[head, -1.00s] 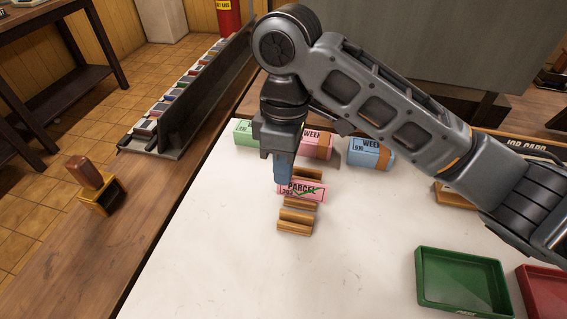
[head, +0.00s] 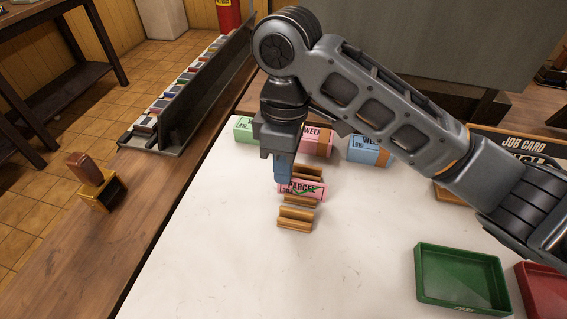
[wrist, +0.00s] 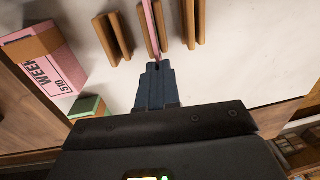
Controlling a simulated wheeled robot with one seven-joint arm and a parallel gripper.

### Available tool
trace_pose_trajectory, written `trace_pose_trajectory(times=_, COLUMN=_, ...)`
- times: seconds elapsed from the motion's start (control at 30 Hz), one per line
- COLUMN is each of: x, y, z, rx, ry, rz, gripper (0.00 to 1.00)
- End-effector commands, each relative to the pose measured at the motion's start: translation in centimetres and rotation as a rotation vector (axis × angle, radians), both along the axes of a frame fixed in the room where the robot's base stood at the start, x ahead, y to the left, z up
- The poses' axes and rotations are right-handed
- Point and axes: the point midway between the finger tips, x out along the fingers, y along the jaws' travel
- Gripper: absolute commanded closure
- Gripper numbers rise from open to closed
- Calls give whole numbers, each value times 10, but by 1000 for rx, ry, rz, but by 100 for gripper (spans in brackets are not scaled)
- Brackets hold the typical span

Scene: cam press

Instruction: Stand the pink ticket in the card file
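The pink ticket (head: 303,189), printed PARCEL with a green tick, stands upright at the middle slotted holder of the wooden card file (head: 296,218). In the wrist view the ticket (wrist: 151,28) shows edge-on along the middle holder, with the outer holders (wrist: 196,24) on either side. My gripper (head: 283,182) points down at the ticket's left end. In the wrist view its blue fingers (wrist: 160,68) are close together on the ticket's near edge. Whether the ticket's lower edge is fully down in the slot is hidden.
Banded bundles stand behind the file: green (head: 243,129), pink (head: 317,141) and blue (head: 369,150). A green tray (head: 462,246) and a red tray (head: 543,287) lie at the right. A wooden stamp (head: 85,168) is at the left. The white tabletop in front is clear.

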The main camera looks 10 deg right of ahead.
Motion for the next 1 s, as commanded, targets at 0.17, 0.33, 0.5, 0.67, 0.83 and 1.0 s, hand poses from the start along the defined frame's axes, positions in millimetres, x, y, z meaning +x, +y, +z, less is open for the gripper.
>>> trace_pose_trajectory(times=0.17, x=0, y=0, z=-1, rx=0, ry=1, rz=0, gripper=100)
trace_pose_trajectory(times=0.33, x=0, y=0, z=-3, rx=0, ry=0, rz=0, gripper=95)
trace_pose_trajectory(times=0.5, x=0, y=0, z=-3, rx=0, ry=0, rz=0, gripper=79)
trace_pose_trajectory(times=0.67, x=0, y=0, z=-3, rx=0, ry=0, rz=0, gripper=68)
trace_pose_trajectory(times=0.83, x=0, y=0, z=-3, rx=0, ry=0, rz=0, gripper=64)
trace_pose_trajectory(times=1.0, x=0, y=0, z=-3, rx=0, ry=0, rz=0, gripper=47)
